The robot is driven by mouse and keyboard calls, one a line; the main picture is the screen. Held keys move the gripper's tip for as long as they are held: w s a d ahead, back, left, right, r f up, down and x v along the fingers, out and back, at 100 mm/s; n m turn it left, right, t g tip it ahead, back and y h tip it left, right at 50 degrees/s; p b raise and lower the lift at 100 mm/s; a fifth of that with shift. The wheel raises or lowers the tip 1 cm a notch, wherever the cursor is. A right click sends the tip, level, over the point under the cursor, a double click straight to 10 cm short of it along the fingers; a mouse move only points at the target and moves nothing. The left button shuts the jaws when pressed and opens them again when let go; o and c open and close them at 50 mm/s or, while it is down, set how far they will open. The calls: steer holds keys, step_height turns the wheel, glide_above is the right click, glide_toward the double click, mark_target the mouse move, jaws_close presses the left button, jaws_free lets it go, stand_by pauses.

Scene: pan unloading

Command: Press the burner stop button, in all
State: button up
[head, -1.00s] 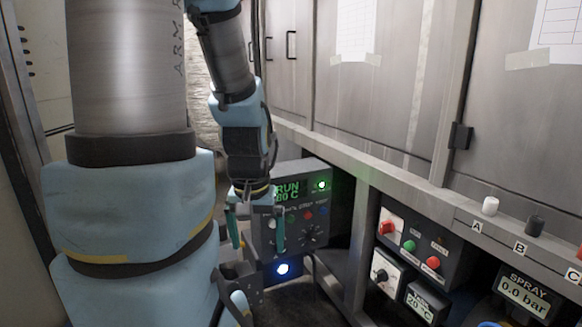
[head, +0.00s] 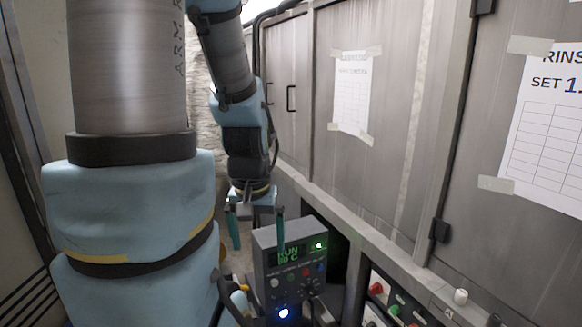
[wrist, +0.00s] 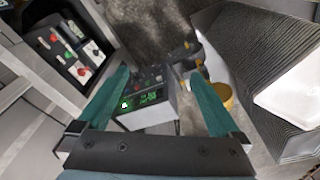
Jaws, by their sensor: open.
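The burner control box (head: 262,262) stands low in the head view, with a green display reading RUN and a temperature, and a lit green lamp. Its face has a row of small coloured buttons, including a red button (head: 306,272); the labels are too small to read. A blue-white light (head: 284,312) glows lower down. My gripper (head: 258,238) is open and empty, its two green fingers pointing down, and it overlaps the box's top left in the picture. In the wrist view the box (wrist: 158,112) shows between and beyond the open fingers (wrist: 160,75). I see no contact with the box.
Another panel with red and green buttons (head: 376,289) sits to the right under a metal ledge, and also shows in the wrist view (wrist: 72,58). Tall grey cabinet doors (head: 385,120) line the right side. A yellow round object (wrist: 221,96) lies beside the box.

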step_height(320, 180, up, 2)
steer(key=shift+r+p, duration=0.1)
steer(key=shift+p, duration=0.35)
